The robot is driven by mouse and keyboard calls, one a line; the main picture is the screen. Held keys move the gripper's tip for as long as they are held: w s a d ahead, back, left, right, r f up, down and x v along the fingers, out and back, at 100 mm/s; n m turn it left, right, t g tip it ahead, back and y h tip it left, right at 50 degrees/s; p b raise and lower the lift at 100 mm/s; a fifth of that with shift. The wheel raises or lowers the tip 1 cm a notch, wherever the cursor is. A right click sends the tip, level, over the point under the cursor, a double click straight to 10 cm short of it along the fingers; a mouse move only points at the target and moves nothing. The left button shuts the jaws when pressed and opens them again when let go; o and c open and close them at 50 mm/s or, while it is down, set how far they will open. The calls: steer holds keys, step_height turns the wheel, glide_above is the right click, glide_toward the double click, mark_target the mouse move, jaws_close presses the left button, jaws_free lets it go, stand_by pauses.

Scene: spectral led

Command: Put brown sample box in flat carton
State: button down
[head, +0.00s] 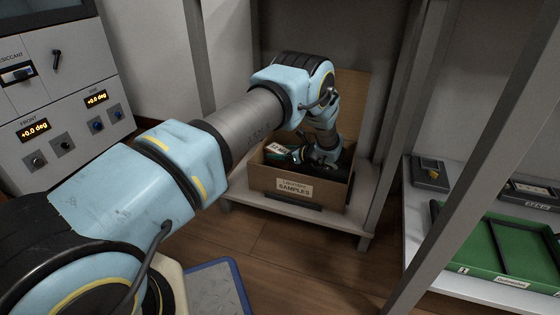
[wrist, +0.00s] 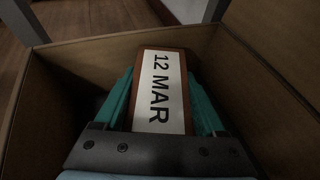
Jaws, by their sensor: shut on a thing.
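The brown sample box (wrist: 158,92) has a white label reading 12 MAR and brown edges. It sits between the two teal fingers of my gripper (wrist: 160,85), which is shut on it. In the head view its label (head: 277,149) shows at the left inside of the open cardboard carton (head: 268,181), whose front label reads SAMPLES. The carton walls (wrist: 70,55) rise around the box and fingers in the wrist view. My gripper reaches down into the carton. The box's underside is hidden, so I cannot tell whether it touches the carton floor.
The carton stands on a low pale shelf (head: 244,194) between grey posts. A raised carton flap (head: 352,100) is behind my wrist. At right, another shelf holds a green tray (head: 478,262) and small dark items. A control cabinet (head: 65,100) stands at left.

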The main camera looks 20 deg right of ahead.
steer(key=shift+f, duration=1.2)
steer(key=shift+f+b, duration=0.2)
steer(key=shift+b, duration=0.2)
jaws_free()
steer(key=shift+r, duration=0.1)
steer(key=shift+r+p, duration=0.2)
steer(key=shift+p, duration=0.1)
steer(key=p+v, duration=0.2)
steer(key=v, duration=0.4)
steer(key=shift+s+d+p, duration=0.15)
steer(key=shift+s+p, duration=0.05)
steer(key=shift+p, duration=0.15)
steer(key=shift+s+d+r, duration=0.1)
steer(key=shift+s+d, duration=0.1)
steer(key=shift+s, duration=0.3)
